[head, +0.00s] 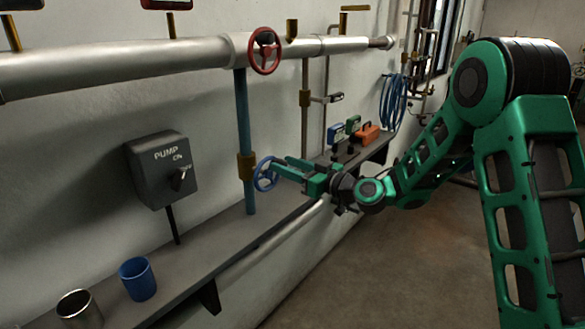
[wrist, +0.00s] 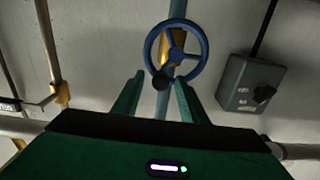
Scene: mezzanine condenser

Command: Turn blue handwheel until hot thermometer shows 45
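The blue handwheel (head: 265,174) is on the blue vertical pipe above the shelf, at the brass valve body. In the wrist view the handwheel (wrist: 203,53) faces me, with a dark knob (wrist: 161,80) at its lower left rim. My gripper (head: 281,169) is at the wheel's right side in the head view. In the wrist view its two green fingers stand apart, with the knob showing between their tips. I cannot tell whether they touch it. No thermometer reading is legible. Framed panels are cut off at the head view's top edge, and I cannot tell which is the hot thermometer.
A red handwheel (head: 264,51) is on the big pale pipe (head: 120,66) above. A grey pump switch box (head: 161,170) is on the wall to the left. A blue cup (head: 137,279) and a metal cup (head: 79,309) stand on the shelf (head: 190,262). Open floor lies to the right.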

